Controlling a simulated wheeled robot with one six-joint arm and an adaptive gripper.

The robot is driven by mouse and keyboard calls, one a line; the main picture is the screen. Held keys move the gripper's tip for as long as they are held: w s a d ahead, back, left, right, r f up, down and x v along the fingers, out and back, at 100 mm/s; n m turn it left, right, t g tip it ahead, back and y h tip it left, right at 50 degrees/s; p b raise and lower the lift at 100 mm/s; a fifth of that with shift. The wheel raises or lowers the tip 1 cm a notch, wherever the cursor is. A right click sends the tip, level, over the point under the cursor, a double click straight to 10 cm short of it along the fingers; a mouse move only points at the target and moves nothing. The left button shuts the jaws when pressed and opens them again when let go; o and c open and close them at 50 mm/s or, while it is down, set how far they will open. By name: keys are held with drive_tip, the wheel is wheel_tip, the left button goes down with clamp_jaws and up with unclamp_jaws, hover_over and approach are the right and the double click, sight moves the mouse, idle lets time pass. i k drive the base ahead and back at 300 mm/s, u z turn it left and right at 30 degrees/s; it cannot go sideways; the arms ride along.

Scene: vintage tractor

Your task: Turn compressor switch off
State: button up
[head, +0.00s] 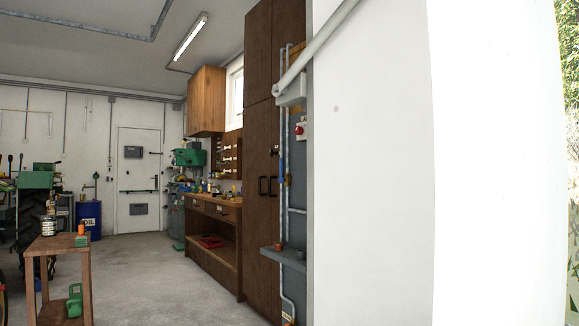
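No compressor can be made out in this view. A small red knob or switch on a light plate (300,129) is fixed to the narrow grey wall strip beside the tall brown cabinet; I cannot tell whether it is the compressor switch or how it is set. A grey box (292,91) with pipes sits above it. My gripper is not in view.
A large white surface (375,170) fills the right side close by. The tall brown cabinet (262,200) and a wooden workbench (213,207) line the right wall. A wooden table (60,246) stands at left; a blue oil drum (89,219) is behind. Open floor (165,285) lies between.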

sight(298, 130)
drive_tip(key=u, duration=0.75)
drive_tip(key=i, duration=0.9)
drive_tip(key=u, duration=0.6)
drive_tip(key=i, duration=1.15)
drive_tip(key=z, duration=0.35)
